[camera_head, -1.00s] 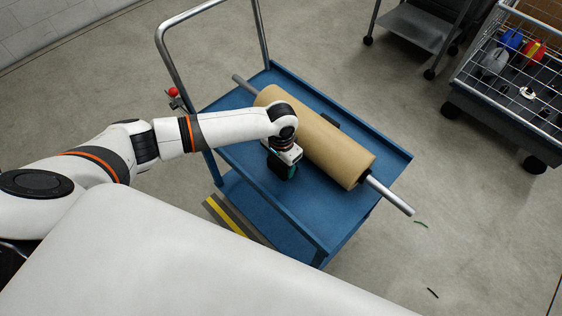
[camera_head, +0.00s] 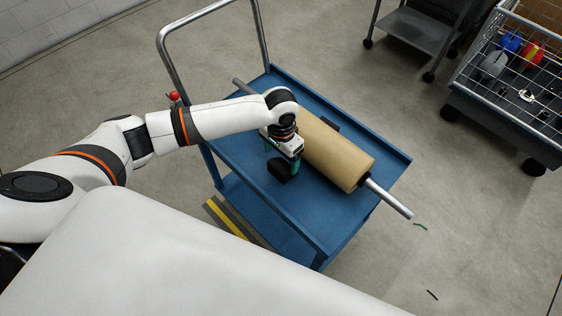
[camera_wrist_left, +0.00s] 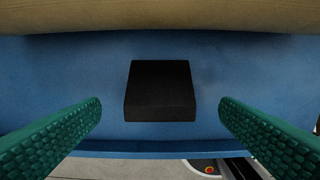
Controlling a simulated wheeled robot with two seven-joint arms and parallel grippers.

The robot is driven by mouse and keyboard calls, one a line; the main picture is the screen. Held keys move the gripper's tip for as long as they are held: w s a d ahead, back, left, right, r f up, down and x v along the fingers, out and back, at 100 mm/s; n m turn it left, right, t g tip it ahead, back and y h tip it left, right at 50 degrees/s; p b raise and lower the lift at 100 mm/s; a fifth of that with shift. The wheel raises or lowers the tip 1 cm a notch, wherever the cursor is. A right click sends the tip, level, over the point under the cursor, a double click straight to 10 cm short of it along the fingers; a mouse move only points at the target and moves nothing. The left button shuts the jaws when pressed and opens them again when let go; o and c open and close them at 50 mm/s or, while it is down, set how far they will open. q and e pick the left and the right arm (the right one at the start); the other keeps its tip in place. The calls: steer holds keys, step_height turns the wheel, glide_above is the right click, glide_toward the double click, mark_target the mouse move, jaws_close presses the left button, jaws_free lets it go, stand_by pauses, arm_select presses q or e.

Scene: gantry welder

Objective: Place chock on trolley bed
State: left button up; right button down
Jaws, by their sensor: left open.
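The black chock (camera_head: 281,172) lies flat on the blue trolley bed (camera_head: 330,222), on the near side of a brown roll. It also shows in the left wrist view (camera_wrist_left: 160,92), centred between the finger pads and apart from both, with blue bed visible on each side. A narrow strip of bed separates it from the roll. My left gripper (camera_head: 283,158) is open and empty just above the chock, its teal fingers spread wide. My right gripper is not in view.
The brown roll (camera_head: 338,158) on a metal shaft lies across the bed; the shaft end (camera_head: 392,202) sticks out past the edge. Another black block (camera_head: 330,123) shows behind the roll. The trolley handle (camera_head: 172,62) rises at left. A wire-sided cart (camera_head: 505,105) stands at right.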

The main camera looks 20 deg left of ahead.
mark_target(281, 165)
arm_select(q)
step_height(281, 165, up, 7)
steer(key=shift+f, duration=0.15)
stand_by(0.5)
